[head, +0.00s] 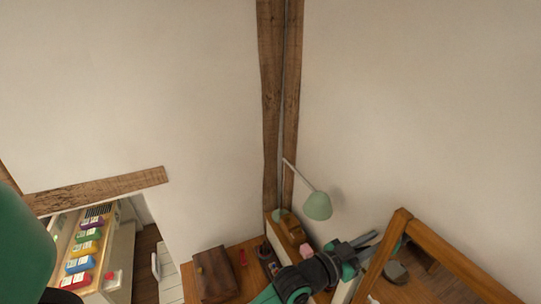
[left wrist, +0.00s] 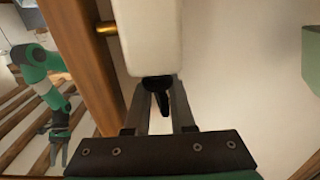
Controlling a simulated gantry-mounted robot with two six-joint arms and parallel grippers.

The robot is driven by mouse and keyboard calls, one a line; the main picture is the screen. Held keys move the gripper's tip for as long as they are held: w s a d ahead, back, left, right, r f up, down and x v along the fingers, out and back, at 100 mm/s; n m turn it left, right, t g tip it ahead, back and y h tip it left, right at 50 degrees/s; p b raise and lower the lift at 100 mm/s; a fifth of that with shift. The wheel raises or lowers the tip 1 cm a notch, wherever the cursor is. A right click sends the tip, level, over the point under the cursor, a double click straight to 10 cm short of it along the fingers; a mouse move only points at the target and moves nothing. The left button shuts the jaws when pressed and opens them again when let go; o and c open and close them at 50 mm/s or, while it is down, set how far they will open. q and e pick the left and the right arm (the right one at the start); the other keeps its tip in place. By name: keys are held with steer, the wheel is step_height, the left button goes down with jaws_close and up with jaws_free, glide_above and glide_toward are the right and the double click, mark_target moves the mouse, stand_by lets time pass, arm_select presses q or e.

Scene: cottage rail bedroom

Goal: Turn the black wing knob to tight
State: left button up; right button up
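The black wing knob (left wrist: 163,102) shows in the left wrist view at the lower end of a cream padded block (left wrist: 148,38). Its wing points down in the picture, between the two fingers of my left gripper (left wrist: 160,106). These fingers are apart, with a visible gap on each side of the wing. In the head view my left gripper (head: 367,243) is beside the wooden bed rail, and the knob cannot be made out there. My right gripper (left wrist: 59,152) shows small at the left of the left wrist view, its fingers apart and empty, away from the knob.
A wooden rail (left wrist: 80,60) with a brass fitting (left wrist: 106,28) runs close beside the cream block. In the head view a green lamp (head: 317,205) hangs above a wooden shelf, and a wooden box (head: 214,274) stands at the lower middle. Colourful packets (head: 80,264) lie at left.

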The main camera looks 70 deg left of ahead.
arm_select(q)
steer(key=s+d+f+n+g+y+b, duration=0.1)
steer(key=s+d+y+b, duration=0.15)
steer(key=s, duration=0.35)
steer(key=s+d+n+y+b, duration=0.1)
steer(key=s+n+y+b, duration=0.15)
steer(key=s, duration=0.25)
steer(key=s+a+r+n+g+y+b, duration=0.1)
steer(key=a+n+y+b, duration=0.2)
steer(key=a, duration=0.5)
steer(key=s+a+r+n+g+y+b, duration=0.1)
steer(key=a+g+y+b, duration=0.15)
steer(key=a+b, duration=0.4)
steer(key=s+a+r+m+g+y+b, duration=0.1)
steer(key=s+a+r+y+b, duration=0.3)
steer(key=a+r+y, duration=0.5)
steer(key=shift+s+a+r+y+b, duration=0.35)
steer(key=shift+s+a+r, duration=0.7)
steer(key=shift+a, duration=0.7)
steer(key=shift+g, duration=0.25)
